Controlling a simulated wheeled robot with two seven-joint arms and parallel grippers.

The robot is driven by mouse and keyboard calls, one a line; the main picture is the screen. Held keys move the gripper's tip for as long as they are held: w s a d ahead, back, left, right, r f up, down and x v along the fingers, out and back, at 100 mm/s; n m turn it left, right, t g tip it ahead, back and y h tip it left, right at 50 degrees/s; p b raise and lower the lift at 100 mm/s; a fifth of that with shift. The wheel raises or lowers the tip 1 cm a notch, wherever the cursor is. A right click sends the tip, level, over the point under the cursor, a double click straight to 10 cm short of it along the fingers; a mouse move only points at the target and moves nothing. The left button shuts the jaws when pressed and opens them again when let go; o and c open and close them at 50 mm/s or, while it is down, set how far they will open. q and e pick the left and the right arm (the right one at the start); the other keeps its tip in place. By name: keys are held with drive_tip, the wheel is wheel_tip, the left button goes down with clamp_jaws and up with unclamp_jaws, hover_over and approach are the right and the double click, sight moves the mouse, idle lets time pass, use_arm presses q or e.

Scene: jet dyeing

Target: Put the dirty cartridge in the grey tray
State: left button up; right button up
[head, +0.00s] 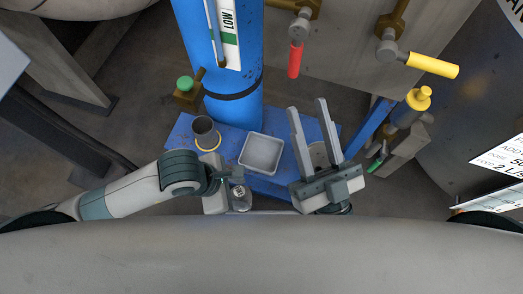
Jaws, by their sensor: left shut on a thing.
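A dark grey cylindrical cartridge (205,127) with a yellow ring near its lower end shows over the left part of the blue bench. My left gripper (210,156) is at its lower end and is shut on it; the fingers are partly hidden. The cartridge is left of the grey tray (246,162), apart from it in the picture. The square, shallow tray sits on the blue bench and looks empty. My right gripper (309,122) is right of the tray, its two long fingers apart and pointing up the picture. A tan-grey shape shows between them; I cannot tell what it is.
A tall blue cylinder (235,112) with a black band stands behind the tray. The blue bench (267,186) is small. Valves with red (295,60) and yellow (432,65) handles are at the upper right. A green-knobbed valve (185,84) is behind the cartridge.

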use_arm(q)
drive_tip(key=shift+w, duration=0.1)
